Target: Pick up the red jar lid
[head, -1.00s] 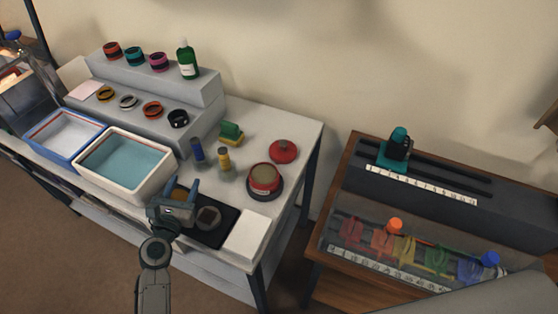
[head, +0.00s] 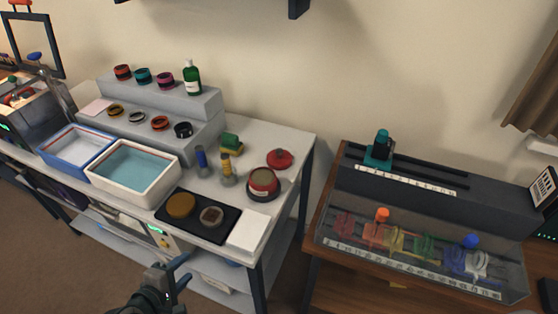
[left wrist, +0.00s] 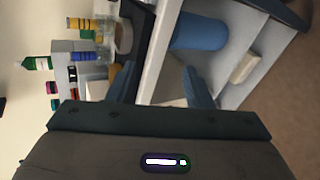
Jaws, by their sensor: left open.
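The red jar lid (head: 279,159), a round disc with a small knob, lies on the white table near its back right corner. A red jar (head: 263,184) stands just in front of it on a dark base. My left gripper (head: 176,272) is low in front of the table, below the tabletop edge and well apart from the lid. In the left wrist view its two blue fingers (left wrist: 160,88) are spread with nothing between them. I cannot pick out the lid in that view. My right gripper is not in view.
A black tray (head: 198,238) with round parts and a white pad (head: 248,231) lie along the table's front. Small bottles (head: 227,167) stand left of the jar. A white bin (head: 133,190) and grey steps (head: 206,103) fill the left. A wooden cabinet (head: 312,240) stands to the right.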

